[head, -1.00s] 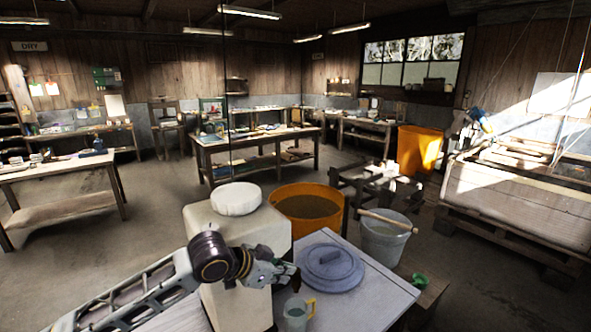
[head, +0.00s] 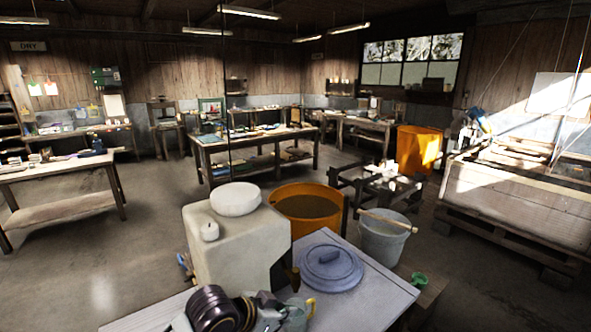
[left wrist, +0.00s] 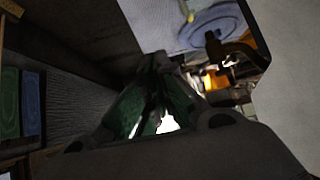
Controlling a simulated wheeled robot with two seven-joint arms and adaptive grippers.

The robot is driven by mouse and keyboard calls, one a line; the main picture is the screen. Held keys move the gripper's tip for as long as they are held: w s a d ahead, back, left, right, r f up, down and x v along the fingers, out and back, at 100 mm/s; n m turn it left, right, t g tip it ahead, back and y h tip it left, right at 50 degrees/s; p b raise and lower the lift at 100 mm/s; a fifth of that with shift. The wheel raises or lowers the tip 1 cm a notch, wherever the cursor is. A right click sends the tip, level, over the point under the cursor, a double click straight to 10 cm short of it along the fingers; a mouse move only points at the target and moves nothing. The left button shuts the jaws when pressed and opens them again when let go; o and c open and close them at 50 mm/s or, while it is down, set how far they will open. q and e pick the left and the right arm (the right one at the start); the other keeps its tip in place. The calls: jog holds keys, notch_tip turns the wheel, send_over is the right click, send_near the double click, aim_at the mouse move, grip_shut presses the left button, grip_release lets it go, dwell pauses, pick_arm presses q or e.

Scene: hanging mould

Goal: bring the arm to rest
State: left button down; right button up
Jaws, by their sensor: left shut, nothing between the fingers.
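My left gripper (head: 270,309) is at the bottom edge of the head view, just left of the jug, with part of my wrist behind it. Its fingers (left wrist: 157,80) are dark in the left wrist view; they are shut with nothing between them. A pale mould block (head: 235,255) stands behind the gripper, apart from it. Most of my left arm is out of the head view. My right gripper is not in view.
Floor at left is clear.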

pick_arm(q)
jog(key=s+a+f+n+g+y, duration=0.1)
jog(key=s+a+f+n+y, duration=0.25)
jog(key=s+a+f, duration=0.5)
jog(key=s+a+f+n+g+y, duration=0.2)
jog(key=s+a+f+n+y, duration=0.15)
jog(key=s+a+f, duration=0.45)
jog(key=s+a+f+g, duration=0.1)
jog(key=s+a+f, duration=0.1)
jog(key=f, duration=1.4)
jog(key=s+a+f, duration=0.1)
jog(key=f, duration=1.4)
jog(key=s+a+f, duration=0.2)
jog(key=s+f, duration=0.8)
jog(key=s, duration=0.1)
jog(key=s+a+f+g, duration=0.1)
jog(key=s+a+f, duration=0.1)
jog(key=s+f, duration=0.8)
jog(key=shift+s+a+f, duration=0.15)
jog(key=shift+s, duration=0.75)
